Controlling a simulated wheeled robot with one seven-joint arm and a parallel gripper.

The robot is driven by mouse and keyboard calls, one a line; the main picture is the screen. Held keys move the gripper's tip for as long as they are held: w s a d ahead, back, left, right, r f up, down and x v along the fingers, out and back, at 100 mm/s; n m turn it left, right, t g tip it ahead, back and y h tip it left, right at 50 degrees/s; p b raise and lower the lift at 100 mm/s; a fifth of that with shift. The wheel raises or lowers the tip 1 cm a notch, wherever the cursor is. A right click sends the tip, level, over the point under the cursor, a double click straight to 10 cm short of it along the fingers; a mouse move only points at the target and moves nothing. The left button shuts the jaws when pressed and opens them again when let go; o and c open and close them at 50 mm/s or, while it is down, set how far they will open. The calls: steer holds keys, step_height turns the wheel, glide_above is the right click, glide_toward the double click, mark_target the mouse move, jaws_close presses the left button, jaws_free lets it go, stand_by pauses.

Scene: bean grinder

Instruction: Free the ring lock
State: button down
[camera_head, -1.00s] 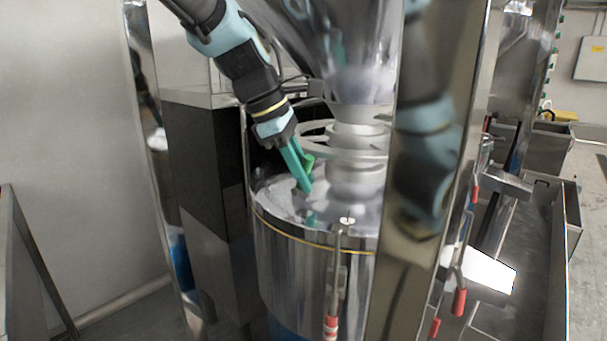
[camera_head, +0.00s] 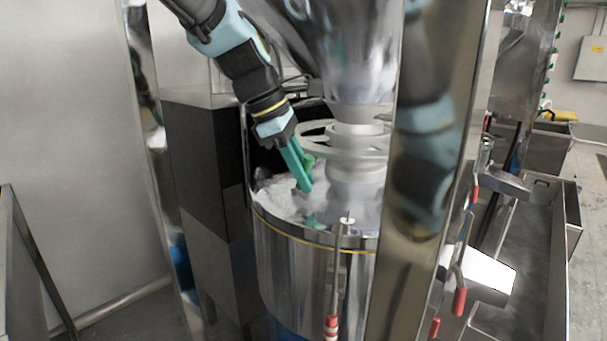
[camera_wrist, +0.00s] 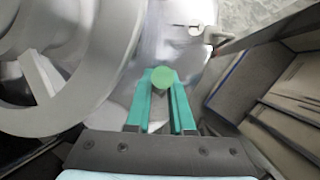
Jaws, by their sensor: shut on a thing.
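A pale grey ring (camera_head: 345,140) with spokes surrounds the machine's neck, above a steel drum (camera_head: 300,270). It also shows large at the left of the wrist view (camera_wrist: 25,118). I cannot tell for sure which part is the ring lock. My gripper (camera_head: 304,178) points down beside the ring, over the left part of the drum's top. In the wrist view, its teal fingers (camera_wrist: 162,85) are shut on a round green knob (camera_wrist: 164,77) at their tips. The knob's lower part and what it joins are hidden.
A shiny steel post (camera_head: 415,290) stands in front of the drum's right side. A rod with a red-and-white grip (camera_head: 331,327) hangs at the drum's front. Steel bins (camera_head: 553,235) stand at the right. A dark cabinet (camera_head: 200,160) is behind, at left.

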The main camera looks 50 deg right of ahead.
steer(key=shift+s, duration=0.15)
steer(key=shift+s+m+t+p, duration=0.35)
steer(key=shift+t+p, duration=0.5)
steer(key=shift+t, duration=0.15)
steer(key=t, duration=0.1)
steer(key=f+t+b, duration=0.1)
steer(key=shift+s+f+t, duration=0.15)
steer(key=shift+s+t, duration=0.15)
steer(key=shift+s, duration=0.1)
steer(key=t+b, duration=0.1)
steer(key=b, duration=0.1)
steer(key=shift+s+f+m+b, duration=0.1)
steer(key=shift+f+m+b, duration=0.15)
steer(key=shift+f+b, duration=0.1)
steer(key=t+b, duration=0.1)
steer(key=b, duration=0.1)
steer(key=t+b, duration=0.1)
steer(key=b, duration=0.2)
steer(key=shift+s+f, duration=0.1)
steer(key=shift+f, duration=0.25)
steer(key=t+b, duration=0.1)
steer(key=b, duration=0.3)
steer(key=shift+s+f+m, duration=0.1)
steer(key=shift+f+m, duration=0.1)
steer(key=shift+m, duration=0.1)
steer(key=shift+t+b, duration=0.6)
steer(key=shift+b, duration=0.55)
steer(key=shift+r+t+b, duration=0.15)
steer(key=shift+t+b, duration=0.15)
steer(key=shift+b, duration=0.5)
